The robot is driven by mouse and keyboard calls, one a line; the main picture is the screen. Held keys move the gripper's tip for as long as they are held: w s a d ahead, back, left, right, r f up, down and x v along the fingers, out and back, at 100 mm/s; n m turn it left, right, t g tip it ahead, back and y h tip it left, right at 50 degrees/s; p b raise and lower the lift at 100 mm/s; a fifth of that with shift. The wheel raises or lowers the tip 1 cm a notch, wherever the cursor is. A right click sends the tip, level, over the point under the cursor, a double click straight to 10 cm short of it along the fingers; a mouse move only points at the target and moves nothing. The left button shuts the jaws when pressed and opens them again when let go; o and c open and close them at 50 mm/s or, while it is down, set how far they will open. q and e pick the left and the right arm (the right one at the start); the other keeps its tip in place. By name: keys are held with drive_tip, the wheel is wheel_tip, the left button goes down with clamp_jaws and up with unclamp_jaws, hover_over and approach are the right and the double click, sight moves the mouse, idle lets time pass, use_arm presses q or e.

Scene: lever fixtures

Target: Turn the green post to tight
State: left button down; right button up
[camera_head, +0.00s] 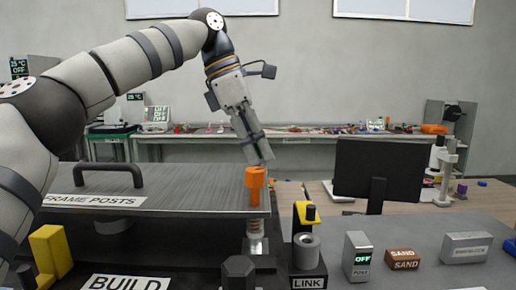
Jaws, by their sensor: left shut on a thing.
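My left gripper (262,158) reaches down from above with its fingers close together. Its tips meet the top of an orange post head (256,187), and it is shut on that head; the exact contact is small and partly hidden. The orange head stands upright at the right end of a grey panel (190,180) labelled "FRAME POSTS", above a metal threaded part (255,228). I see no post that is clearly green. A small box (358,257) labelled "POST" has a green display that appears to read "OFF". My right gripper is out of view.
A grey cylinder fixture (306,252) labelled "LINK" with a yellow-and-black piece stands right of the post. A black monitor (379,168) stands behind. A black handle (108,170) rises from the panel.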

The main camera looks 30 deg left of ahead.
use_arm(q)
drive_tip(key=shift+m, duration=0.4)
drive_tip(key=c, duration=1.5)
unclamp_jaws()
drive_tip(key=shift+o, duration=0.2)
drive_tip(key=shift+a+r, duration=0.1)
drive_tip(key=shift+r, duration=0.25)
drive_tip(key=v, duration=0.4)
drive_tip(key=shift+s+a+r, duration=0.1)
drive_tip(key=shift+r, duration=0.15)
drive_tip(key=s+a, duration=0.1)
drive_tip(key=a, duration=0.2)
drive_tip(key=s+a, duration=0.2)
drive_tip(key=a, duration=0.2)
drive_tip(key=s+a, duration=0.2)
drive_tip(key=a, duration=0.2)
drive_tip(key=shift+f, duration=0.15)
drive_tip(key=shift+d, duration=0.1)
